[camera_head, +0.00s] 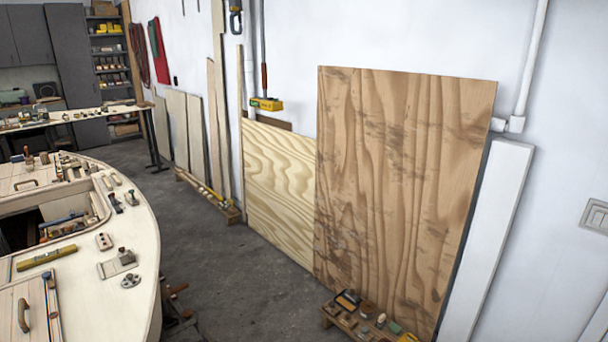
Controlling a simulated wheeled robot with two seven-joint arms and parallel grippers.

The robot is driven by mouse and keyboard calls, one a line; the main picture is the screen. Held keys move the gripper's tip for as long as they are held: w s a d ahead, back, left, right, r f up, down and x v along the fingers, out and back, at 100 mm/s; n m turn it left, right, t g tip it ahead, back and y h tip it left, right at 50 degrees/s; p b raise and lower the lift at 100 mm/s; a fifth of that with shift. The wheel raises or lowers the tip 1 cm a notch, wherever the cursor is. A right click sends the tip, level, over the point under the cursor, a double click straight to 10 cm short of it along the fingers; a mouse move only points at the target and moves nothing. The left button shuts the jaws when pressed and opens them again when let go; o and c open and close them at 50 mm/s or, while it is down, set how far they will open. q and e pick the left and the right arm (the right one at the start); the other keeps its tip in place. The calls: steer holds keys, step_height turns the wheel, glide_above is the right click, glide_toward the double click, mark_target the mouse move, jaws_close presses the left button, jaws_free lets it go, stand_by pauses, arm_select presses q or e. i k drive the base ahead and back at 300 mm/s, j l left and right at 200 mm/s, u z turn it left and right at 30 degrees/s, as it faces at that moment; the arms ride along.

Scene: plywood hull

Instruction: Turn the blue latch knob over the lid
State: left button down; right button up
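The plywood hull (140,230) stands at the left edge of the head view, with part of it cut off. A flat lid-like panel with a wooden handle (24,315) lies at the lower left of its deck. A narrow strip with a blue edge (49,305) runs along that panel's right side. Another panel with a handle (25,184) lies farther back, beyond a dark opening in the deck. Neither of my grippers shows in this view.
A yellow level (46,257), a small block plane (122,258) and a round metal piece (131,281) lie on the deck. Large plywood sheets (395,190) lean on the right wall. A low tool rack (365,322) stands before them.

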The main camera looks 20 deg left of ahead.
mark_target(47, 276)
steer(key=i+u, duration=0.6)
steer(key=u, duration=0.2)
steer(key=i+l+u, duration=0.1)
steer(key=i+u, duration=0.3)
steer(key=i+l+u, duration=0.15)
steer(key=u, duration=0.25)
steer(key=i+u, duration=0.2)
steer(key=u, duration=0.25)
steer(key=i+l+u, duration=0.15)
steer(key=u, duration=0.3)
steer(key=i+l+u, duration=0.2)
steer(key=u, duration=0.2)
steer(key=i+l+u, duration=0.15)
steer(key=u, duration=0.3)
steer(key=l+u, duration=0.45)
steer(key=i+l+u, duration=0.15)
steer(key=u, duration=0.3)
steer(key=i+l+u, duration=0.1)
steer(key=l+u, duration=0.5)
steer(key=l, duration=0.25)
